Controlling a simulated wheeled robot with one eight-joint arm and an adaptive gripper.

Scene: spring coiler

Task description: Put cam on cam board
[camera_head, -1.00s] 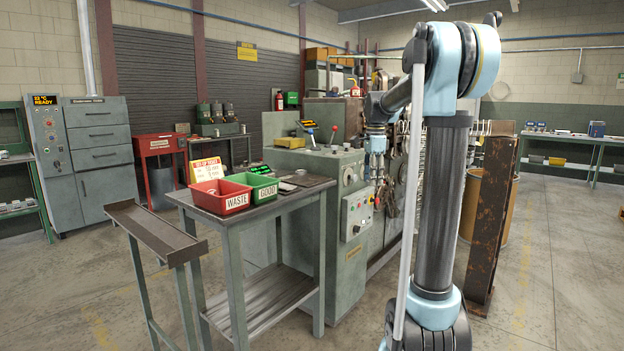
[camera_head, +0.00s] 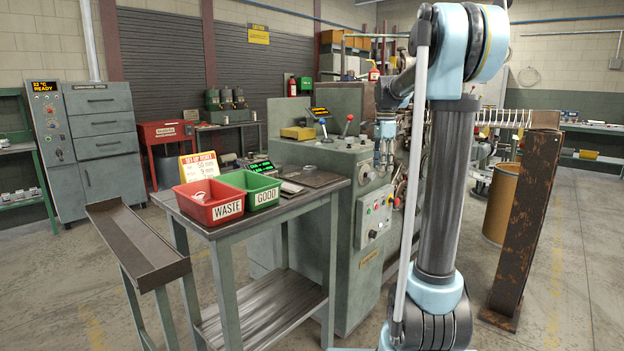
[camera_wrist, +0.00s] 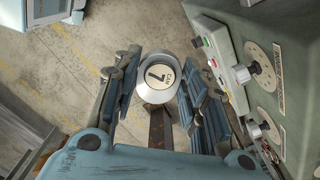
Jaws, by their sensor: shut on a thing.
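My gripper (camera_head: 384,157) hangs pointing down beside the green machine in the head view. In the wrist view its fingers (camera_wrist: 158,90) are closed on a round metal cam (camera_wrist: 157,72) with a pale label reading "CAM 7". The cam sits between the two finger pads, its labelled face towards the wrist camera. In the head view the cam is too small to make out at the fingertips. I cannot make out the cam board in either view.
The green machine (camera_head: 345,190) with its control panel (camera_head: 375,219) stands close by my gripper. A bench (camera_head: 300,200) holds a red WASTE bin (camera_head: 226,212) and a green GOOD bin (camera_head: 266,197). A rusty post (camera_head: 525,220) stands right of my arm. Bare floor lies in front.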

